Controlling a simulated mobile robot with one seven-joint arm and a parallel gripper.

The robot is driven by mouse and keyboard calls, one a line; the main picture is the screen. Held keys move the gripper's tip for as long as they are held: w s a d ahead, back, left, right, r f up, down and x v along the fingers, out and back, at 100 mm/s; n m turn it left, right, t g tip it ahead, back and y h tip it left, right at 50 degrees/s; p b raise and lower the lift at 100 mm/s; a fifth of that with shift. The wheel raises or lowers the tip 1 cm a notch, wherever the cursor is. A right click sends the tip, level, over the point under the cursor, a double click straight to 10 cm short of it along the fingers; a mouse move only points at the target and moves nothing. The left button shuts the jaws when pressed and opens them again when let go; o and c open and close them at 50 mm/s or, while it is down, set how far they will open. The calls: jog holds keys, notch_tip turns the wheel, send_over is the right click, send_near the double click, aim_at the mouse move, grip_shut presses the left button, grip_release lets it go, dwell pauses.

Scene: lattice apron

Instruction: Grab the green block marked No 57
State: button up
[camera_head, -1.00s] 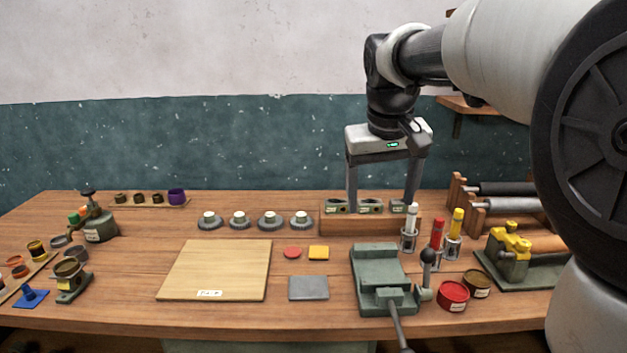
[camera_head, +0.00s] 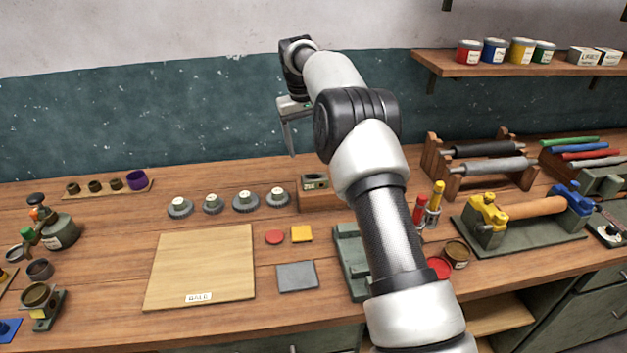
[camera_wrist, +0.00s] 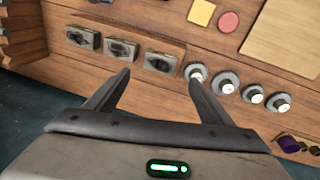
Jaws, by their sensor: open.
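Three grey-green blocks with pale labels sit in a row on a wooden stand. In the wrist view they are the left block (camera_wrist: 82,37), the middle block (camera_wrist: 121,49) and the right block (camera_wrist: 160,63). The labels are too small to read, so I cannot tell which is No 57. In the head view one block (camera_head: 314,182) shows on the stand (camera_head: 320,199); my arm hides the others. My gripper (camera_wrist: 159,78) is open and empty, raised above and behind the stand. In the wrist view its fingertips lie either side of the right block's near edge, apparently apart from it.
Several grey knobbed discs (camera_head: 246,201) stand left of the stand. A wooden board (camera_head: 202,268), a red disc (camera_head: 274,237), a yellow square (camera_head: 301,233) and a grey plate (camera_head: 297,276) lie in front. Red and yellow tubes (camera_head: 437,196) and roller racks (camera_head: 480,165) are at right.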

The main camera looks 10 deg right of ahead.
send_over(314, 177)
jog(key=s, duration=0.1)
jog(key=f, duration=0.7)
jog(key=shift+a+f, duration=0.3)
jog(key=shift+f, duration=0.05)
jog(key=shift+w+d+f+p, duration=0.1)
jog(key=shift+w+f+p, duration=0.1)
jog(key=shift+f, duration=0.65)
jog(key=shift+w+d+f+p, duration=0.1)
jog(key=shift+w+f+p, duration=0.1)
jog(key=shift+f, duration=0.6)
jog(key=shift+w+d+f+p, duration=0.1)
jog(key=shift+f+p, duration=0.1)
jog(key=shift+f, duration=0.65)
